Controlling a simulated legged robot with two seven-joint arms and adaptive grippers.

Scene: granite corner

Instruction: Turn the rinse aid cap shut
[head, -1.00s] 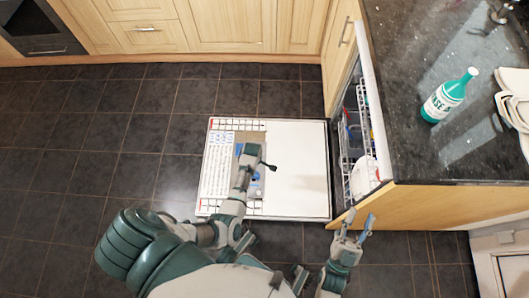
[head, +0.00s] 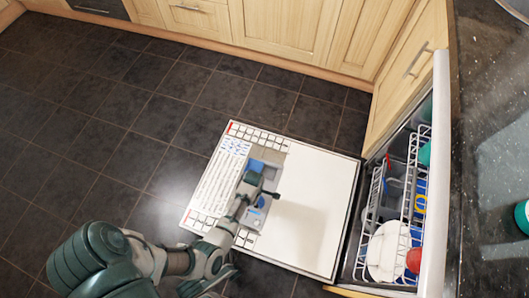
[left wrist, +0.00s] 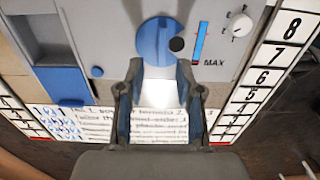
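The round blue rinse aid cap (left wrist: 155,42) shows in the left wrist view, on the grey dispenser panel (left wrist: 108,35). A small black disc sits at its right edge. My left gripper (left wrist: 160,75) is open and empty, its two fingers apart just below the cap in that view. I cannot tell how far above the panel they are. In the head view my left gripper (head: 258,188) is over the dispenser on the lowered dishwasher door (head: 315,200) and hides part of it. My right gripper is not in view.
A blue compartment (left wrist: 58,32), a white dial (left wrist: 240,24) and a MAX scale (left wrist: 200,42) flank the cap. The dishwasher's loaded white rack (head: 375,215) stands at the right, under the dark granite worktop (head: 490,150). Tiled floor (head: 150,130) is clear at the left.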

